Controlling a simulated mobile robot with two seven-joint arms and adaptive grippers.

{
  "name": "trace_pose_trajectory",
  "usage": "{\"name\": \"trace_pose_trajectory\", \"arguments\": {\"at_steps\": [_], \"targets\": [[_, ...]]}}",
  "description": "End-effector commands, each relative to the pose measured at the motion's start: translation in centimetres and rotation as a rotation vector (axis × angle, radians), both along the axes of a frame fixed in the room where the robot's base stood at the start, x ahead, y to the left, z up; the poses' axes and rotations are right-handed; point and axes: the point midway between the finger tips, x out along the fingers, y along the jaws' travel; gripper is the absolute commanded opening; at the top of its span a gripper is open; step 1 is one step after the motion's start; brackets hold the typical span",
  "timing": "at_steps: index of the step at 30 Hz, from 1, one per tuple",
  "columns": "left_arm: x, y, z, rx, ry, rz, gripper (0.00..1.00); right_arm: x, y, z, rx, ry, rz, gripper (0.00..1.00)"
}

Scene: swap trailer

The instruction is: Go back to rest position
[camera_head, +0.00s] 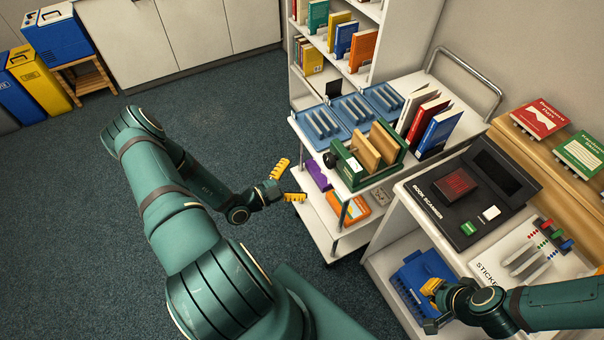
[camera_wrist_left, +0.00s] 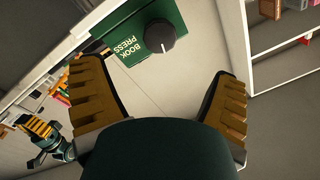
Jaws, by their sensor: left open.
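My left gripper (camera_head: 287,183) is open, its two yellow fingers spread with nothing between them. It hangs over the floor just left of the white cart (camera_head: 318,222). In the left wrist view, the fingers of my left gripper (camera_wrist_left: 168,100) stand wide apart. The green book press (camera_wrist_left: 158,38) with a dark knob shows beyond them, and the press (camera_head: 349,168) stands on the cart in the head view. My right gripper (camera_head: 432,290) is at the blue bin (camera_head: 412,272) at the lower right. Its fingers are partly hidden, so I cannot tell their opening.
Blue trays (camera_head: 323,124) and upright books (camera_head: 437,130) stand on the cart. The book scanner (camera_head: 470,190) is on the counter at the right. A bookshelf (camera_head: 291,75) stands behind the cart. The carpet (camera_head: 60,230) at the left is clear.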

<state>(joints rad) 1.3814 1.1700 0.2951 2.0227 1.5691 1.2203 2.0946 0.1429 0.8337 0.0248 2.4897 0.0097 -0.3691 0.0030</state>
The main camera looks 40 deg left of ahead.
Motion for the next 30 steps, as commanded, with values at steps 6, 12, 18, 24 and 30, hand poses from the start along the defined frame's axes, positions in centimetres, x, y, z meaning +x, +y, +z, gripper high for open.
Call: {"name": "trace_pose_trajectory", "arguments": {"at_steps": [6, 12, 18, 24, 30], "targets": [[0.0, 0.0, 0.0, 0.0, 0.0, 0.0, 0.88, 0.0, 0.0, 0.0, 0.0, 0.0, 0.0, 0.0], [0.0, 0.0, 0.0, 0.0, 0.0, 0.0, 0.88, 0.0, 0.0, 0.0, 0.0, 0.0, 0.0, 0.0], [0.3, -1.6, -0.1, 0.049, -0.004, -0.061, 0.88, 0.0, 0.0, -0.2, 0.0, 0.0, 0.0, 0.0], [-0.6, -11.7, -1.0, 0.437, -0.112, -0.499, 0.88, -0.1, 0.1, -1.2, -0.001, 0.003, 0.002, 0.0], [-6.3, -20.8, -3.5, 1.033, -0.552, -1.123, 0.88, -0.2, 0.1, -2.5, -0.001, 0.006, 0.004, 0.0]]}}
